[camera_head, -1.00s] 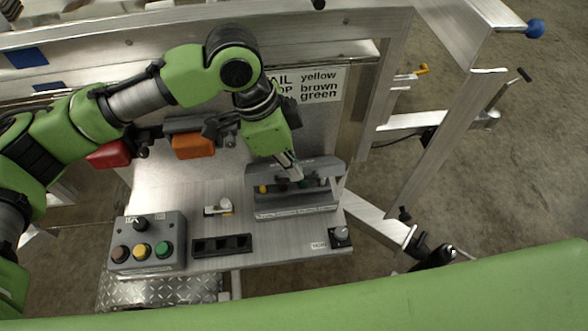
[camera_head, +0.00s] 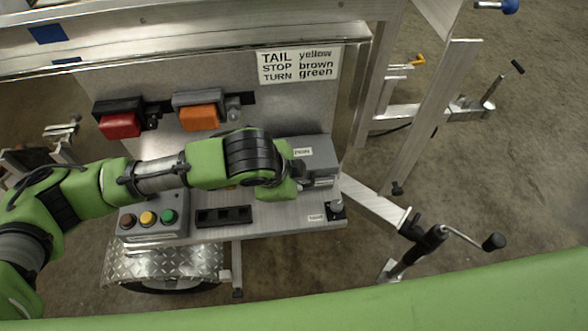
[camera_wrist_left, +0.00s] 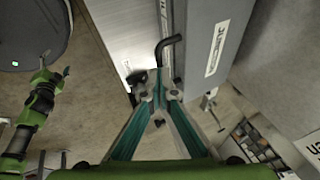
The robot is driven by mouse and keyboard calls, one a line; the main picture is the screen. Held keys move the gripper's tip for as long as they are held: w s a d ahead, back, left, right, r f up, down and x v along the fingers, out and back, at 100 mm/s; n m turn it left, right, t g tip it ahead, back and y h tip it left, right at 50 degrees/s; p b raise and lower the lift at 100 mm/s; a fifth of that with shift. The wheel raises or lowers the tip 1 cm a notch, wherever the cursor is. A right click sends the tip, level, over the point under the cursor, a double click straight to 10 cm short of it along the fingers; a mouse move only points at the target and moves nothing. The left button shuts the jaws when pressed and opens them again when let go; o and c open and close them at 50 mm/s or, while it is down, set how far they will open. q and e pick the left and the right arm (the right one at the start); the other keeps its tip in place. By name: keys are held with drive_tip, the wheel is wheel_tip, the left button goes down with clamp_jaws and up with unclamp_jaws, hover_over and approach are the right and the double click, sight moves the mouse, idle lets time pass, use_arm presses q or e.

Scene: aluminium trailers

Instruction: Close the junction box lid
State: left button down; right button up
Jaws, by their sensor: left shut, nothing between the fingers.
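The junction box (camera_head: 318,176) is a grey box at the right end of the metal table in the head view. Its grey lid (camera_head: 320,147), with a white label, lies over the part I can see, and no terminals show. My arm hides the left part, so I cannot tell whether the lid is fully down. In the left wrist view a labelled grey face (camera_wrist_left: 207,50) of the box runs along the upper right. My left gripper (camera_wrist_left: 160,97) is shut and empty, close beside the box. In the head view my own arm hides its fingers. My right gripper is out of view.
A control box (camera_head: 150,220) with coloured buttons and a black slotted block (camera_head: 223,216) stand along the table front. A red lamp (camera_head: 120,125), an orange lamp (camera_head: 199,117) and a wiring sign (camera_head: 299,66) are behind. A crank handle (camera_head: 495,241) stands at right.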

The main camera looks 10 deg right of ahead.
use_arm(q)
drive_tip(key=shift+s+f, duration=0.2)
drive_tip(key=shift+f, duration=0.4)
drive_tip(key=shift+s+f, duration=0.15)
drive_tip(key=shift+f, duration=0.4)
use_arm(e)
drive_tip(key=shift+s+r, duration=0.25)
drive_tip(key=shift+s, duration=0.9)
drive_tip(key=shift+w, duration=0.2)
